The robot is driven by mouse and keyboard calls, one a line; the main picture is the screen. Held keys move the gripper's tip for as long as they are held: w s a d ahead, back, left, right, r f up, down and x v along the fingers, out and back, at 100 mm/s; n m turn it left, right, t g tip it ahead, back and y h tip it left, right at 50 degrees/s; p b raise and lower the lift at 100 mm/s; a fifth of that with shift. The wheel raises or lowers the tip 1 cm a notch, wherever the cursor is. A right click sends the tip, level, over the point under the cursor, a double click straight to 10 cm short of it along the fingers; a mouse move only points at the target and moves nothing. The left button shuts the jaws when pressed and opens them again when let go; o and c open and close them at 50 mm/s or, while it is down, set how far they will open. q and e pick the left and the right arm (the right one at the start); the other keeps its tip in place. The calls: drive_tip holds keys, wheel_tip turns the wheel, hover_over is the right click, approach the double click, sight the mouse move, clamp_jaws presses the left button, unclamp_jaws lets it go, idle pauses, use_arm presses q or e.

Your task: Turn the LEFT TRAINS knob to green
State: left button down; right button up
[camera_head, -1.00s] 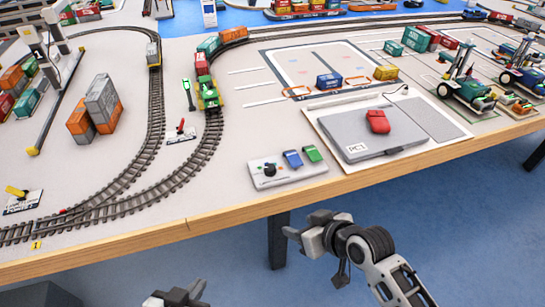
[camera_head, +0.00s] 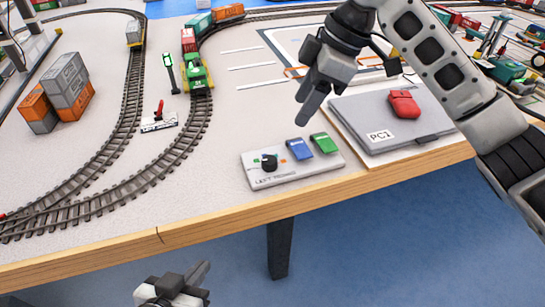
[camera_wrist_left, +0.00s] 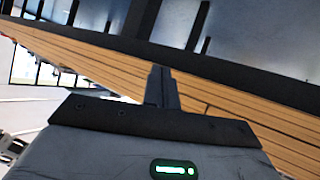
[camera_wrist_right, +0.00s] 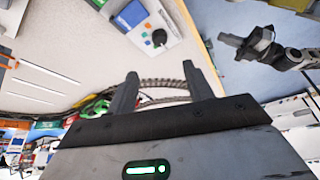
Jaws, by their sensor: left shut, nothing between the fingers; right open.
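A small green mark and an orange mark flank the knob. The panel also shows in the right wrist view (camera_wrist_right: 170,32), with the knob (camera_wrist_right: 159,37). My right gripper (camera_head: 308,102) is open and empty, above the table behind the panel and apart from it. My left gripper (camera_head: 203,272) is shut and empty, in front of the table edge; its fingers show in the left wrist view (camera_wrist_left: 161,85).
A grey laptop-like case marked PC1 (camera_head: 368,143) with a red object (camera_head: 404,104) lies right of the panel. Curved tracks, a green locomotive (camera_head: 197,76), a signal (camera_head: 169,72) and a red lever (camera_head: 159,115) stand to the left.

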sight(269, 159)
drive_tip(key=b+x, duration=0.1)
drive_tip(key=x, duration=1.3)
drive_tip(key=shift+a+f+b, duration=0.15)
drive_tip(key=shift+a+b, duration=0.05)
drive_tip(key=shift+b, duration=0.15)
drive_tip(key=c, duration=1)
